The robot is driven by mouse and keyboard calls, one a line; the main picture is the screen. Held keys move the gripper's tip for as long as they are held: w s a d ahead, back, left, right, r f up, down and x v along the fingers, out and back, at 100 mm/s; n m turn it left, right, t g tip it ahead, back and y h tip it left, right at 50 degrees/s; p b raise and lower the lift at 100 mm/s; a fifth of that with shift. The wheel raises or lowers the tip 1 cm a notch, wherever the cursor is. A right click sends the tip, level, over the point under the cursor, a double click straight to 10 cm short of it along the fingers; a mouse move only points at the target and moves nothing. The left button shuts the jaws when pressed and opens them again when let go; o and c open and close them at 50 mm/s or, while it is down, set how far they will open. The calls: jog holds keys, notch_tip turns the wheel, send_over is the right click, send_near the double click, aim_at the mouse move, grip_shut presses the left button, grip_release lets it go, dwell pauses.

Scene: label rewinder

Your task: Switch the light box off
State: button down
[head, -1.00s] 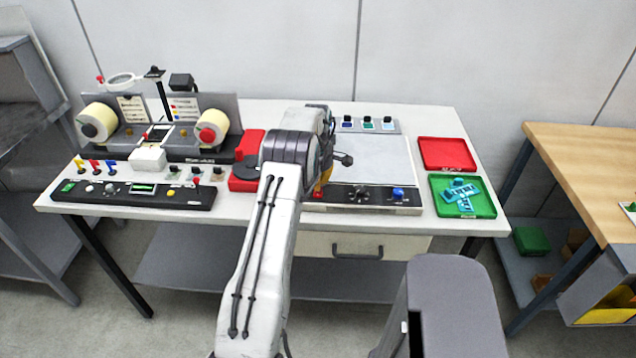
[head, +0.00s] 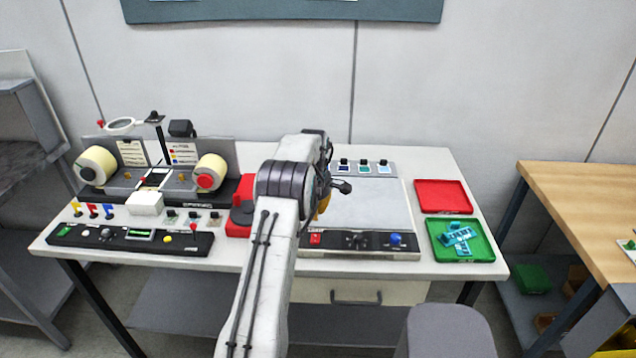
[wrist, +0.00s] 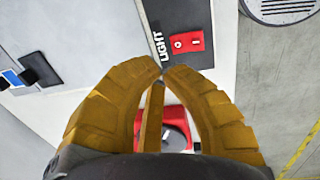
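The light box (head: 370,203) lies on the table right of my arm, with a pale flat panel and a dark control strip along its front. Its red rocker switch (head: 315,239) sits at the strip's left end. In the wrist view the switch (wrist: 187,42) shows "O" and "I" marks beside the word LIGHT, just beyond my fingertips. I cannot tell whether the panel is lit. My gripper (wrist: 162,70) has its yellow fingertips together, with nothing held between them. In the head view my gripper (head: 323,204) is mostly hidden behind my arm, above the box's left side.
A black knob (head: 357,240) and a blue knob (head: 396,240) share the strip. A red device (head: 240,215) stands left of the box. A red tray (head: 443,196) and a green tray (head: 474,241) with blue pieces lie right. The label rewinder (head: 155,170) stands at left.

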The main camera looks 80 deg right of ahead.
notch_tip(320, 180, up, 9)
jog(key=d, duration=0.1)
jog(key=shift+p, duration=0.4)
jog(key=shift+f, duration=0.1)
dwell(0.7)
